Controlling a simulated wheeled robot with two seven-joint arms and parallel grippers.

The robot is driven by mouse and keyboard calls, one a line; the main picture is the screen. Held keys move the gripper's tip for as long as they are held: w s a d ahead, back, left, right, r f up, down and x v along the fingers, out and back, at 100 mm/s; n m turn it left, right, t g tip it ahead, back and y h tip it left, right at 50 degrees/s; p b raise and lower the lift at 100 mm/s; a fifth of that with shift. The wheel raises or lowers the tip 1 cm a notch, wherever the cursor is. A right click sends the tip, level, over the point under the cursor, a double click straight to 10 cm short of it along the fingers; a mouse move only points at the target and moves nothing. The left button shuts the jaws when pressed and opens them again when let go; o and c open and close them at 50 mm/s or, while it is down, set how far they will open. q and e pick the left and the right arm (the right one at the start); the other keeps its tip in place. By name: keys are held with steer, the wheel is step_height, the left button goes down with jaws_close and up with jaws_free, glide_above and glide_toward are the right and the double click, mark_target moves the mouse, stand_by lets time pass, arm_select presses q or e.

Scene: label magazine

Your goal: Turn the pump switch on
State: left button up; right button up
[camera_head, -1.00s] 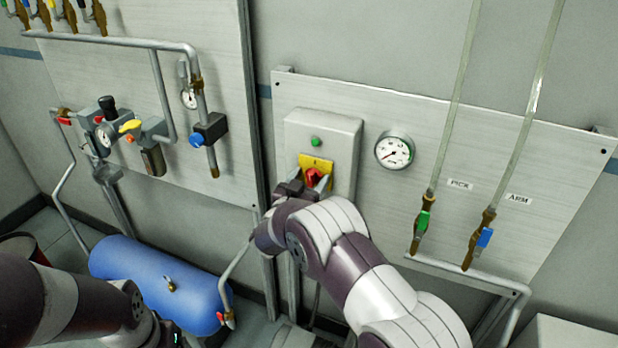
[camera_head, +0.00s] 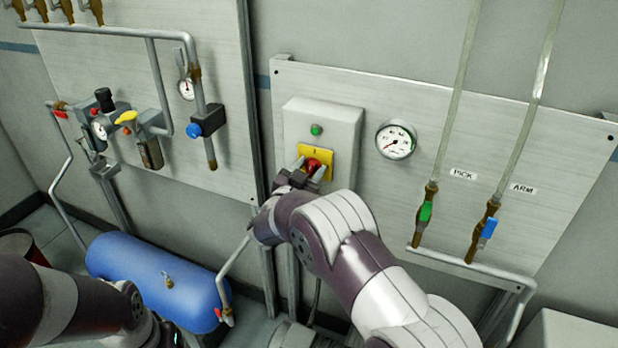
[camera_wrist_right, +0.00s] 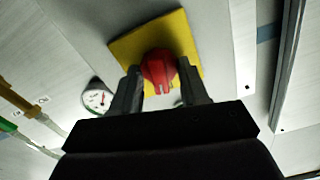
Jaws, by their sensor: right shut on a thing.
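The pump switch is a red rotary knob (camera_head: 312,166) on a yellow plate (camera_head: 327,153), set in a grey box (camera_head: 345,125) with a green button or lamp (camera_head: 316,130) above it. My right gripper (camera_head: 306,173) is at the knob, with one finger on each side. In the right wrist view the red knob (camera_wrist_right: 159,70) sits between the two fingers of the right gripper (camera_wrist_right: 160,88), in front of the yellow plate (camera_wrist_right: 140,40). The gripper is shut on the knob. My left arm shows at the lower left; its gripper is not visible.
A round gauge (camera_head: 396,139) is right of the box. Green (camera_head: 426,211) and blue (camera_head: 489,228) valve handles sit on pipes further right. A blue tank (camera_head: 150,268) stands at lower left. Pipes and a regulator (camera_head: 103,125) are on the left panel.

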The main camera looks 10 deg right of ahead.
steer(key=m+b, duration=0.4)
steer(key=b, duration=0.1)
steer(key=m+b, duration=0.4)
steer(key=b, duration=0.1)
steer(key=f+m+b, duration=0.1)
steer(key=m+b, duration=0.3)
steer(key=b, duration=0.1)
steer(key=shift+s+d, duration=0.1)
steer(key=shift+r+m+b, duration=0.15)
steer(key=shift+m+b, duration=1.45)
steer(key=shift+b, duration=0.05)
steer(key=o, duration=1)
steer(key=shift+r, duration=0.1)
steer(key=v, duration=1.2)
steer(key=shift+s+a+b, duration=0.2)
steer(key=shift+s+b, duration=0.1)
steer(key=shift+b, duration=0.05)
